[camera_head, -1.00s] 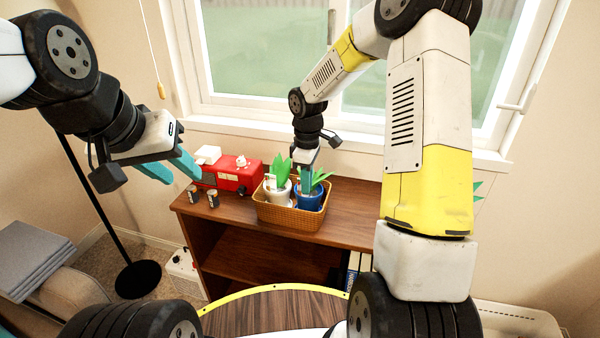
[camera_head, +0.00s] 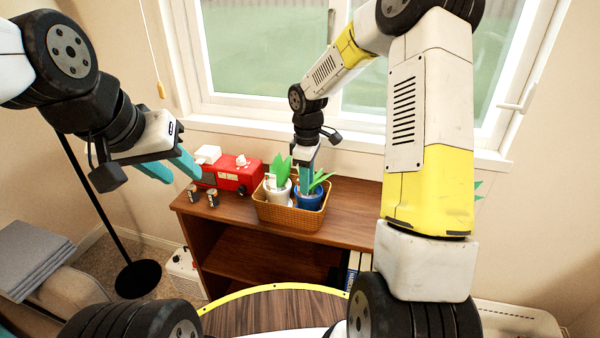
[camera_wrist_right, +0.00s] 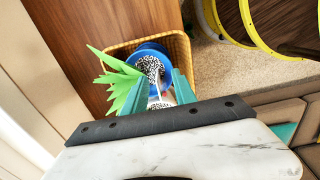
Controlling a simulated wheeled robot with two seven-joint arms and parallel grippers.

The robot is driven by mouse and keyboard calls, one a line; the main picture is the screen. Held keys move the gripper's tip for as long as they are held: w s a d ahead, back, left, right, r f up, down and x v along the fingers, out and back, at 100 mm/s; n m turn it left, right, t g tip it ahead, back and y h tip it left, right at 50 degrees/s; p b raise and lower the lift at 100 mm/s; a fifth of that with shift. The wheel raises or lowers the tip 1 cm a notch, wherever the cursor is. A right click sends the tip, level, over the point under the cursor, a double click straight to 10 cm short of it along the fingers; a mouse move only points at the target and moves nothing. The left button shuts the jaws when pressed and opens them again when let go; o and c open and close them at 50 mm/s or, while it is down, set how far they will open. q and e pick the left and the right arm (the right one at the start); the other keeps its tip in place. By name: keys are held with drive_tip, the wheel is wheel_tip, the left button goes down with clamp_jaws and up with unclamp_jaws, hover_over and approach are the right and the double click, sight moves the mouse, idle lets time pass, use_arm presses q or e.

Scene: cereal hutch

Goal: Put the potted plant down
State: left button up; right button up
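A potted plant with green leaves in a blue pot (camera_head: 309,197) is in the right part of a woven basket (camera_head: 287,216) on the wooden hutch top. My right gripper (camera_head: 307,176) is low over this pot. In the right wrist view its teal fingers (camera_wrist_right: 158,92) are apart, with speckled soil and part of the blue pot (camera_wrist_right: 152,51) showing between and beyond them. Whether they press on the pot cannot be told. A second plant in a white pot (camera_head: 277,194) is in the basket's left part. My left gripper (camera_head: 172,171) is open and empty, left of the hutch.
A red toy-like box (camera_head: 233,176) with white items and two small dark jars (camera_head: 203,197) are left of the basket. The hutch top (camera_head: 352,205) is clear right of the basket. The window sill (camera_head: 350,150) runs behind.

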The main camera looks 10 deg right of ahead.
wheel_tip(320, 180, up, 10)
drive_tip(key=r, duration=0.1)
drive_tip(key=s+d+r+m+t, duration=0.25)
drive_tip(key=s+r+m, duration=0.35)
drive_tip(key=s+r, duration=0.5)
drive_tip(key=s+m+t+y, duration=0.2)
drive_tip(key=s+m, duration=0.4)
drive_tip(key=s, duration=0.7)
drive_tip(key=shift+d+m+t, duration=0.3)
drive_tip(key=shift+d+t, duration=0.05)
drive_tip(key=shift+t, duration=0.5)
